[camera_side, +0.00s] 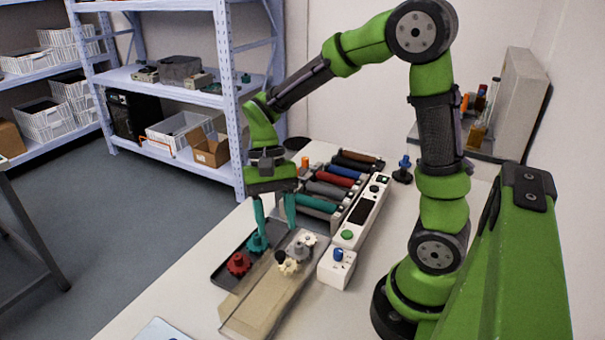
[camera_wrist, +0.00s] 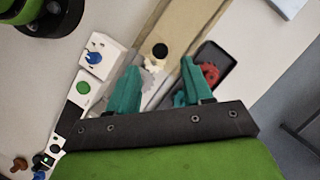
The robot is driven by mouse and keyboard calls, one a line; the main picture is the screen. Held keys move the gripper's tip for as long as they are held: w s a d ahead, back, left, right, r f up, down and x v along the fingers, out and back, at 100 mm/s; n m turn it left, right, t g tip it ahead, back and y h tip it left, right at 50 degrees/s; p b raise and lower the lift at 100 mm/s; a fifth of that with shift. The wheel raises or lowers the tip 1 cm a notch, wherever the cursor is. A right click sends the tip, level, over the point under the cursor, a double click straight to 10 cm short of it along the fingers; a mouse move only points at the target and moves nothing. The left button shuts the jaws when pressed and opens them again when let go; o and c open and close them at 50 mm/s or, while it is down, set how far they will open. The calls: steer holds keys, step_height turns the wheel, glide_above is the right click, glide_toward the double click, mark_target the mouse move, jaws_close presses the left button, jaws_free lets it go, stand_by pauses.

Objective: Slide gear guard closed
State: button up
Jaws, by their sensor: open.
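The gear guard looks like a long tan panel (camera_side: 262,303) on the near part of the printer bed, and it also shows at the top of the wrist view (camera_wrist: 186,28). Pale and grey gears (camera_side: 298,251) with a black knob (camera_side: 280,257) sit uncovered beyond the panel. My gripper (camera_side: 273,226) has two teal fingers spread apart, with nothing seen between them. It hangs over the gears and the dark tray; in the wrist view the gripper (camera_wrist: 160,66) straddles the gear area. I cannot tell whether a finger touches anything.
A dark tray (camera_side: 222,277) left of the panel holds a red gear (camera_side: 238,263) and a teal gear (camera_side: 257,243). A white box with a blue knob (camera_side: 337,268) and a long control unit (camera_side: 362,212) stand to the right. Colored rollers (camera_side: 335,178) lie behind.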

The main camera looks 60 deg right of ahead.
mark_target(280, 253)
steer(key=shift+x, duration=2.75)
jaws_close()
